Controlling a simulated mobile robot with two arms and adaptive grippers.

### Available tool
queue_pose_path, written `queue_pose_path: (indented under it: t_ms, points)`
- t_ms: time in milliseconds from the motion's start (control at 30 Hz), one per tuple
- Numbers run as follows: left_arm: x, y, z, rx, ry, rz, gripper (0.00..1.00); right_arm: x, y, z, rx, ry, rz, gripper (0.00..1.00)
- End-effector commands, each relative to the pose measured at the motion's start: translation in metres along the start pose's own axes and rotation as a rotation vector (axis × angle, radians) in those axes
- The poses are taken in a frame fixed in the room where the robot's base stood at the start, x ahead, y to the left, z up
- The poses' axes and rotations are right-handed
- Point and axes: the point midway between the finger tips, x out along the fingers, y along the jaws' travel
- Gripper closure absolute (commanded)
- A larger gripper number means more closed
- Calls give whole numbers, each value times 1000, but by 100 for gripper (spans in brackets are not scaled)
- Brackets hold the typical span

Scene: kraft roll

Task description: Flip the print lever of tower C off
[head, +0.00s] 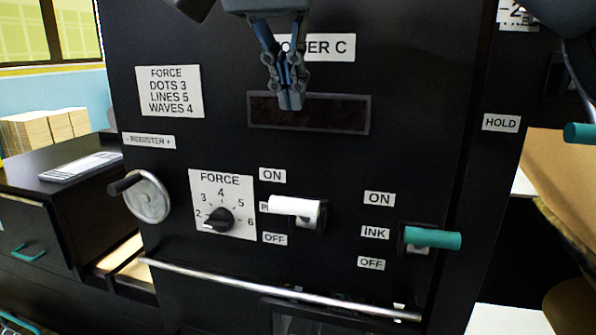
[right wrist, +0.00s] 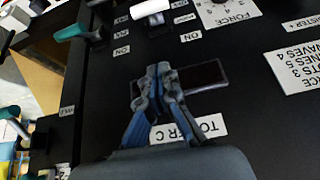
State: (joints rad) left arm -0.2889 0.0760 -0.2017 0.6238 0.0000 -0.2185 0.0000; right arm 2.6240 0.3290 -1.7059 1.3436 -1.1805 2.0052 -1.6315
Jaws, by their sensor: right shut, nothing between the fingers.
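The black panel of tower C (head: 400,75) fills the middle of the head view, its name label partly covered by my right gripper. The print lever is a white handle (head: 295,207) between an ON label above and an OFF label below. It covers most of its own label, and I cannot tell which way it is set. The white handle also shows at the top of the right wrist view (right wrist: 150,8). My right gripper (head: 290,104) is shut and empty, pointing down in front of the dark display window, above the lever and apart from it. My left gripper is not in view.
A teal ink lever (head: 432,239) is right of the print lever. A force dial (head: 218,219) and a register handwheel (head: 148,197) are to the left. A metal bar (head: 280,290) runs below. Another teal handle (head: 580,133) is at the right edge near a HOLD label.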

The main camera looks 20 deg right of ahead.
Motion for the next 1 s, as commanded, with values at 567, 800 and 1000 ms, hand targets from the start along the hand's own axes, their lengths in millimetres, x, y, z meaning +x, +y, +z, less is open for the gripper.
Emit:
queue_pose_path:
  t_ms: [567,800,1000]
  points:
    - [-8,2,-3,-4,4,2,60,69,1,-1,-1,-3,3,100]
    - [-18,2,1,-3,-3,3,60,102,0,13,-5,1,0,100]
    - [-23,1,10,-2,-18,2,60,108,-1,34,-2,-1,-1,100]
